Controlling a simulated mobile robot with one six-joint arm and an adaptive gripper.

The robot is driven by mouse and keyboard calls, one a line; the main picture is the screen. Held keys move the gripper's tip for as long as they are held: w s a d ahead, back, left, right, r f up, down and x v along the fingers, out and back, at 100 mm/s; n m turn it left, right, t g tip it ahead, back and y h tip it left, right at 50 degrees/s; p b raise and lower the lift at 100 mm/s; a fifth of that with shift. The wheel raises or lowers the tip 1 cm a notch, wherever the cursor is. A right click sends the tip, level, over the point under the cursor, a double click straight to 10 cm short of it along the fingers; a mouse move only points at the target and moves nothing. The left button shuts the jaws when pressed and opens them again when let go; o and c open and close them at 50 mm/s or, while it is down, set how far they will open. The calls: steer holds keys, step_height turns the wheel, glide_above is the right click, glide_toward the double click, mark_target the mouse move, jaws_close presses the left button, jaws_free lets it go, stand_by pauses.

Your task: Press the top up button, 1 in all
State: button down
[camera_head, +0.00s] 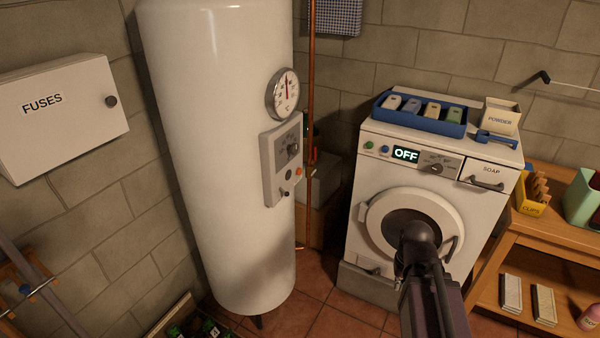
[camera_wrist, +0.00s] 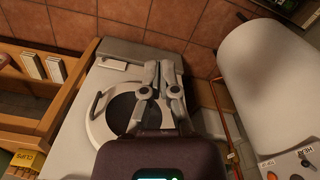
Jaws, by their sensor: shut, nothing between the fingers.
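The white boiler (camera_head: 215,150) carries a pale control box (camera_head: 269,172) with a dark dial plate. Part of this panel shows at the lower right corner of the wrist view (camera_wrist: 290,163). My gripper (camera_wrist: 163,66) is shut and empty, over the washing machine front and apart from the boiler. In the head view my arm hides its fingers.
The washing machine (camera_head: 370,206) shows OFF and bears a blue tray (camera_head: 385,115) and a powder box (camera_head: 502,116). A copper pipe (camera_head: 311,100) runs beside the boiler. A wooden shelf (camera_head: 550,232) stands right, a fuse box (camera_head: 62,130) hangs left. Air before the boiler panel looks clear.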

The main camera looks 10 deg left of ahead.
mark_target(299, 171)
steer(key=w+a+r+m+t+y+b, duration=0.1)
steer(key=w+a+t+b, duration=0.3)
steer(key=w, duration=0.9)
steer(key=w+a+m+t+y+b, duration=0.3)
steer(key=w+a+t+b, duration=0.1)
steer(key=w+a, duration=0.7)
steer(key=w+a+r+m+t+y+b, duration=0.1)
steer(key=w+a+t, duration=0.4)
steer(key=w, duration=1)
steer(key=a+m+y+b, duration=0.1)
steer(key=a+b, duration=0.1)
steer(key=shift+a+r+t+y+b, duration=0.3)
steer(key=shift+a+t+y+b, duration=0.1)
steer(key=shift+a, duration=0.15)
steer(key=w+a, duration=0.3)
steer(key=a, duration=0.5)
